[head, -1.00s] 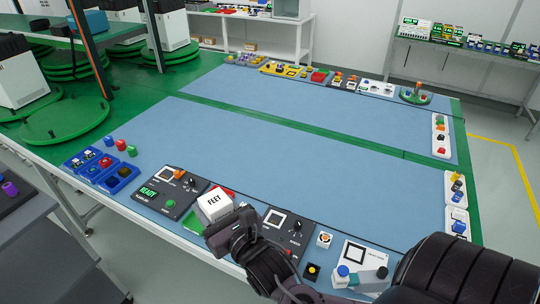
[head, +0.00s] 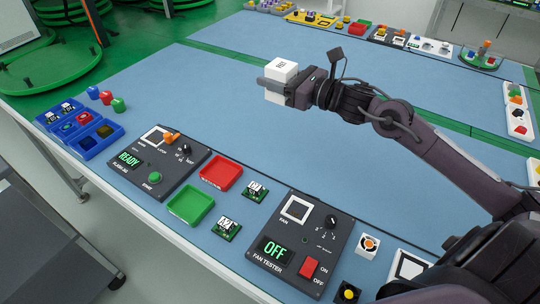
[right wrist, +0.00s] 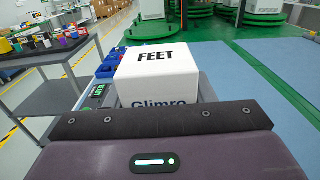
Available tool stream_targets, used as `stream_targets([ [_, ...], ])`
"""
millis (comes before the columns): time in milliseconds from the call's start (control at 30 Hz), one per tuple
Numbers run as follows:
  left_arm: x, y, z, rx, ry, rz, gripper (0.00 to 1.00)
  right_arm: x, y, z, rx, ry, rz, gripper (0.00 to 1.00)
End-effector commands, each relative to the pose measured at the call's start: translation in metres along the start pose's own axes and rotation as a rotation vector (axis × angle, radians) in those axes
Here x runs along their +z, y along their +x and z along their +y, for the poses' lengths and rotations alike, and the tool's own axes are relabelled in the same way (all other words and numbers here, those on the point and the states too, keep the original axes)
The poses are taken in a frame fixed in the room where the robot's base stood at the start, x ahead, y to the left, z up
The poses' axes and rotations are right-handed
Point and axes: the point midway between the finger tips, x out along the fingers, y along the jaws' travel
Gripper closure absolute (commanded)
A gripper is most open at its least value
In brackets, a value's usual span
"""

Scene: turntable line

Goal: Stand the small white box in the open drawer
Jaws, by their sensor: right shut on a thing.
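The small white box (head: 283,68) is in my right gripper (head: 277,88), held up above the blue mat in the head view. Its top has dark print. In the right wrist view the box (right wrist: 157,72) shows "FEET" on its top and a partly hidden "Glimro" on the near side. The box looks roughly upright. I cannot make out an open drawer in either view. My left gripper is out of view.
Below the arm are a red tray (head: 221,173), a green tray (head: 191,205), a "READY" panel (head: 133,175) and a fan tester (head: 300,250). Blue bins (head: 84,130) stand at left. The blue mat (head: 230,130) has clear room. A grey cart (right wrist: 65,85) shows in the wrist view.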

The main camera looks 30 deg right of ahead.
Motion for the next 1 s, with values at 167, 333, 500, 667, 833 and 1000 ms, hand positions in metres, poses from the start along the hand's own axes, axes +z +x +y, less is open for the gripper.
stream_targets([
  [167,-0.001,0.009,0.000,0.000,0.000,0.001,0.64,-0.008,-0.003,-0.010,0.012,0.004,0.002,0.78],
  [333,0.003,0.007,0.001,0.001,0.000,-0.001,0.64,-0.046,-0.003,-0.010,0.010,0.010,0.002,0.78],
  [500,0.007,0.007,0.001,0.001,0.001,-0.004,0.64,-0.092,-0.003,-0.010,0.009,0.009,0.000,0.78],
  [667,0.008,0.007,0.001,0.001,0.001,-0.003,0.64,-0.130,-0.003,-0.010,0.010,0.006,-0.001,0.78],
  [833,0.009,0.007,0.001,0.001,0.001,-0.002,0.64,-0.152,-0.003,-0.010,0.011,0.002,-0.002,0.78],
  [1000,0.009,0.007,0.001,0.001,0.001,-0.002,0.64,-0.170,-0.003,-0.009,0.011,0.004,0.000,0.78],
])
